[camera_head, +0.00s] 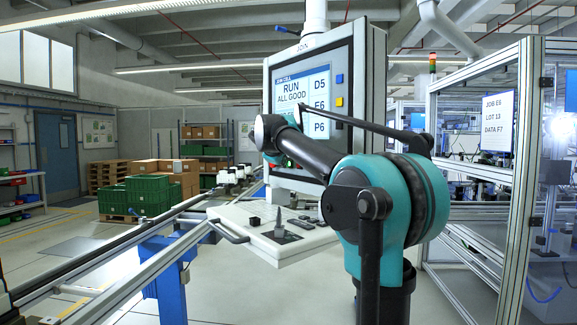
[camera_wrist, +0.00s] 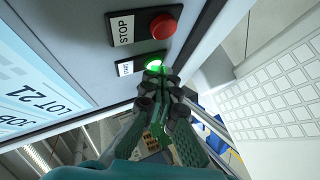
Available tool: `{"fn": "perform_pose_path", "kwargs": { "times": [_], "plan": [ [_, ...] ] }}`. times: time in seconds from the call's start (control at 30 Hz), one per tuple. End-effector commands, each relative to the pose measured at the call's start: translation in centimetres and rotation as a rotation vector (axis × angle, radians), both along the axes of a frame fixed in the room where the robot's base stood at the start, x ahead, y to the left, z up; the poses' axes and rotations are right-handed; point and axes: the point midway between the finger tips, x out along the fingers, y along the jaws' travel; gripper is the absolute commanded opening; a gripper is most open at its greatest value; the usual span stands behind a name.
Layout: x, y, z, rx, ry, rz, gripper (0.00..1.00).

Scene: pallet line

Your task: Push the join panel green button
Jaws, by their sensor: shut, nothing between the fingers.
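The join panel (camera_head: 347,52) hangs from a post in the head view, its screen reading "RUN ALL GOOD". In the head view my arm hides the gripper and most of the panel's lower part.
A grey console (camera_head: 265,225) with a keypad and a handle (camera_head: 228,232) lies below the panel. A conveyor rail (camera_head: 120,255) runs along the left. A glazed machine cell (camera_head: 526,120) stands at the right. Green crates (camera_head: 140,196) and boxes are farther back.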

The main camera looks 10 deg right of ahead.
Motion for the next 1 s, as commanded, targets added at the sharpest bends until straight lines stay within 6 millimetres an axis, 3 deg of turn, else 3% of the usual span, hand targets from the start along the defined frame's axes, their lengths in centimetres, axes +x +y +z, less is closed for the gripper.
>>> {"fn": "perform_pose_path", "kwargs": {
  "times": [0.47,1.0],
  "plan": [
    [0.1,-0.2,0.0,0.0,0.001,-0.002,0.0],
    [-0.7,1.4,0.0,0.0,0.0,-0.001,0.0]
  ]
}}
